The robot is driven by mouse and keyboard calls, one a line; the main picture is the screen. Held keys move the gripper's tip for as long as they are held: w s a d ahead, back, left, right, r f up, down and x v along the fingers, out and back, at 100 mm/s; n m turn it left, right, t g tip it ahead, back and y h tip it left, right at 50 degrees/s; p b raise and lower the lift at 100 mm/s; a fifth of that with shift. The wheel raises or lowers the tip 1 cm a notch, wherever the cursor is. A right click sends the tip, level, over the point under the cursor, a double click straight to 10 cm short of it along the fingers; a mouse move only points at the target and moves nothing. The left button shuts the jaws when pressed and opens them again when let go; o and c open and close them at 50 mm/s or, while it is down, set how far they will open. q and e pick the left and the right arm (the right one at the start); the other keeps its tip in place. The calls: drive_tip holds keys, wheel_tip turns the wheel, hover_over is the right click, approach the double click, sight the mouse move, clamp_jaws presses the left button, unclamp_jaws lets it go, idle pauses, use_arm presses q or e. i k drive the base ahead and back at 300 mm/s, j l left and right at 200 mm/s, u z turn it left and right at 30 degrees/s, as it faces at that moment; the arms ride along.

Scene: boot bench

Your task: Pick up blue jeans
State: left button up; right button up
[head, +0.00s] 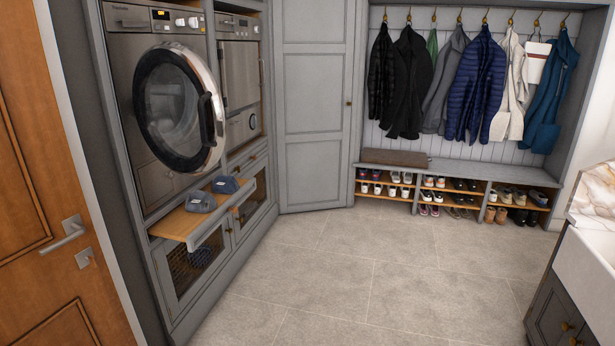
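Two small blue-grey cloth items, one nearer (200,201) and one farther (225,185), lie apart on a pulled-out wooden shelf (178,222) below the washing machine. They could be folded blue jeans or caps; they are too small to tell. A dark blue item (201,257) shows dimly behind the mesh front of the lower cabinet, and I cannot tell what it is. Neither of my grippers is in view.
The washing machine's round door (180,108) appears swung out above the shelf. A wooden door (50,190) stands at left. A shoe bench (480,170) under hanging coats is at the back, and a sink counter (590,235) at right. The tiled floor (370,275) between is clear.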

sight(222, 183)
drive_tip(key=i+l+u, duration=0.1)
drive_tip(key=i+u, duration=0.25)
drive_tip(key=i, duration=0.15)
drive_tip(key=i+l+u, duration=0.3)
drive_tip(key=i, duration=0.2)
drive_tip(key=i+l+u, duration=0.35)
drive_tip(key=i, duration=0.15)
